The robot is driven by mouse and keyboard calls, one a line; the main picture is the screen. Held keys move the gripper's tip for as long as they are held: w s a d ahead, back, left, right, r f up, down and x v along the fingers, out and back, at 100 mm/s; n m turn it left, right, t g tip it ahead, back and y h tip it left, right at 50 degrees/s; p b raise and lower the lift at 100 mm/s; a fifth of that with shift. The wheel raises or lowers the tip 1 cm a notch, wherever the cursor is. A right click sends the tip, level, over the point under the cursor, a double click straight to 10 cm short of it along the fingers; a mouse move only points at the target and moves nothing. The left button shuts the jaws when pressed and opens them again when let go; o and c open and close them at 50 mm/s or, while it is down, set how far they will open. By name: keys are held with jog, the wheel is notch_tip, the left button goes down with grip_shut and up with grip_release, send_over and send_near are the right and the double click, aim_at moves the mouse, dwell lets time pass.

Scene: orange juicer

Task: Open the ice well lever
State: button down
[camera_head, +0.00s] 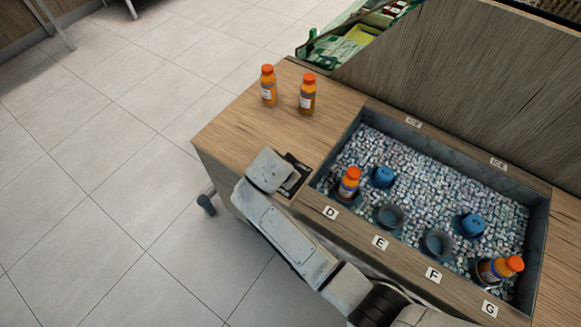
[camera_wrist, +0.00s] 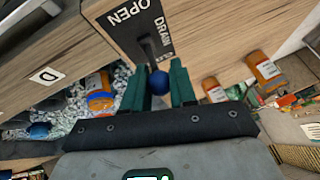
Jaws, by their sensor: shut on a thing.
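The ice well lever (camera_wrist: 149,50) is a dark rod with a round blue knob (camera_wrist: 158,84), seen in the wrist view. It stands at a black plate (camera_wrist: 125,22) lettered OPEN and DRAIN on the wooden counter's side strip. My gripper (camera_wrist: 158,78) has its two green fingers on either side of the knob and is shut on it. In the head view my gripper (camera_head: 268,170) is at the counter's front left of the ice well, beside the black plate (camera_head: 299,172). There the knob and fingers are hidden by my wrist. The ice well (camera_head: 345,140) is a grey-walled basin full of ice.
Two orange-capped bottles (camera_head: 268,86) (camera_head: 308,94) stand on the counter left of the well. The well holds bottles (camera_head: 349,185) (camera_head: 495,269), blue things (camera_head: 383,177) (camera_head: 471,225) and grey cups (camera_head: 389,217) (camera_head: 437,243). Labels D to G line its front edge. A tall wooden panel (camera_head: 470,80) rises behind.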

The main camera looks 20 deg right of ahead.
jog(key=shift+s+a+f, duration=0.15)
jog(key=shift+a+f, duration=0.1)
jog(key=shift+s+a+f+b, duration=0.15)
jog(key=shift+s+a+b, duration=0.2)
jog(key=shift+b, duration=0.25)
jog(key=shift+a, duration=0.1)
jog(key=c, duration=0.9)
grip_release()
jog(key=shift+c, duration=0.2)
jog(key=shift+r, duration=0.25)
jog(key=v, duration=1)
jog(key=shift+s+a, duration=0.2)
jog(key=shift+a, duration=0.05)
